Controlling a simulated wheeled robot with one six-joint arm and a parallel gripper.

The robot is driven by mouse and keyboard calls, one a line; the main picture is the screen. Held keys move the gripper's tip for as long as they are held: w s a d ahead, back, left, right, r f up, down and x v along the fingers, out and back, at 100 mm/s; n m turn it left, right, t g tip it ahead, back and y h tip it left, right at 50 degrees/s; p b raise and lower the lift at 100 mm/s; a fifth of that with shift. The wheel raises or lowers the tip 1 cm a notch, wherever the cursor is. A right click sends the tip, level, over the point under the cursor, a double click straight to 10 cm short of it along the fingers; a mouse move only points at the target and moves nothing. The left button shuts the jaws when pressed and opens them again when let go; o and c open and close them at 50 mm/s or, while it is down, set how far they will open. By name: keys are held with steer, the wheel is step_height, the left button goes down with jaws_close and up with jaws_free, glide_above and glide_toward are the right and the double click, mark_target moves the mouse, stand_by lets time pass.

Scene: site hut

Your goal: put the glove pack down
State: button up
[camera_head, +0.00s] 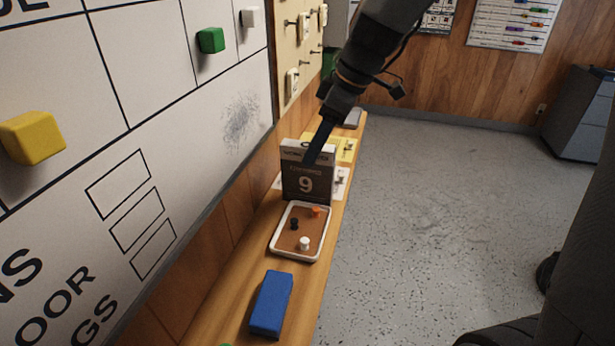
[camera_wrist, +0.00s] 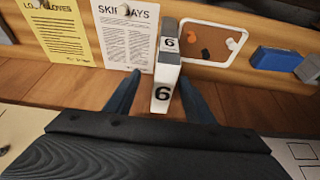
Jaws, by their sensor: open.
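My gripper (camera_head: 312,153) is at the top of the pack. In the wrist view my gripper (camera_wrist: 160,88) is open, with one dark finger on each side of the pack. A gap shows on the left; I cannot tell whether the right finger touches. The pack's base is partly hidden.
A tray (camera_head: 274,246) with small orange, black and white pieces lies in front of the pack. A blue block (camera_head: 271,303) lies nearer. Yellow (camera_wrist: 62,35) and white (camera_wrist: 118,42) sheets lie behind. A whiteboard (camera_head: 165,100) borders the narrow ledge; open floor (camera_head: 440,200) is right.

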mark_target(301, 170)
steer(key=x, duration=0.2)
steer(key=p+x, duration=0.1)
steer(key=x, duration=0.1)
steer(key=p+x, duration=0.1)
steer(key=x, duration=0.2)
steer(key=shift+s+a+r, duration=0.15)
steer(key=shift+s+a, duration=0.1)
steer(key=shift+a, duration=0.1)
steer(key=shift+a+f, duration=0.15)
steer(key=shift+f, duration=0.2)
steer(key=shift+f+b, duration=0.25)
steer(key=shift+b, duration=0.05)
stand_by(0.3)
jaws_close()
stand_by(0.4)
steer(key=shift+r, duration=0.2)
